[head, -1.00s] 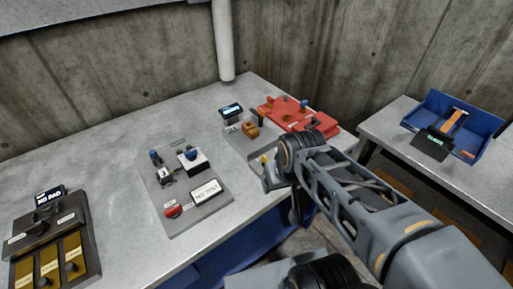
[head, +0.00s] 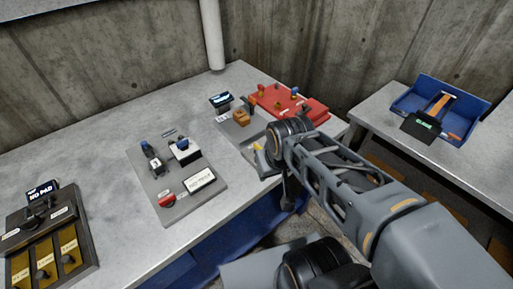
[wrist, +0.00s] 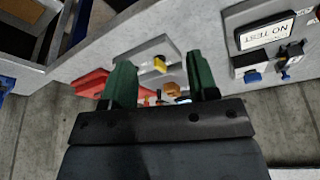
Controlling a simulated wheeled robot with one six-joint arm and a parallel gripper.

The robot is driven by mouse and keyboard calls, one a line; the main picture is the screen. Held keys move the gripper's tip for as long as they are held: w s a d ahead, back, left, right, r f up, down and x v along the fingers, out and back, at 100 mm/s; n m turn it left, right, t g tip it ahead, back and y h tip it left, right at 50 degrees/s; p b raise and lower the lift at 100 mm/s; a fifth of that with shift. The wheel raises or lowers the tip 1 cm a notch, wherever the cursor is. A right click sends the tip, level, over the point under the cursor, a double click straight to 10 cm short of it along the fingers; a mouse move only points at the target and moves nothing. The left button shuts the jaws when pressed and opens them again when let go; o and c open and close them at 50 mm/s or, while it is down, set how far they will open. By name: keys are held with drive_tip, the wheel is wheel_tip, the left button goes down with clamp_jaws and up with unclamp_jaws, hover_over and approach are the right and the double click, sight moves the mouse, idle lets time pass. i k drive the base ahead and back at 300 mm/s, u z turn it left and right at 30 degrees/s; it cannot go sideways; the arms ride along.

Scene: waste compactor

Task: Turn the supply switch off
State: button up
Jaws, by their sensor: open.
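My gripper (wrist: 163,85) is open and empty in the wrist view, with its two green fingers apart. An orange knob (wrist: 172,89) shows between the fingers, farther off; in the head view the orange knob (head: 241,118) is on a grey panel with a small display (head: 221,100). A yellow part (wrist: 159,63) on a grey plate also shows between the fingers. No readable label tells me which control is the supply switch. In the head view my wrist hides the fingers and part of the grey panel.
A red board (head: 290,102) with small posts lies behind the grey panel. A NO PAD panel (head: 42,193) is far left. A blue tray (head: 440,105) sits on the right table.

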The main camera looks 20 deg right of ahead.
sight(256, 146)
drive_tip(key=k, duration=1.2)
drive_tip(key=u, duration=0.65)
drive_tip(key=i, duration=1.15)
drive_tip(key=z, duration=0.75)
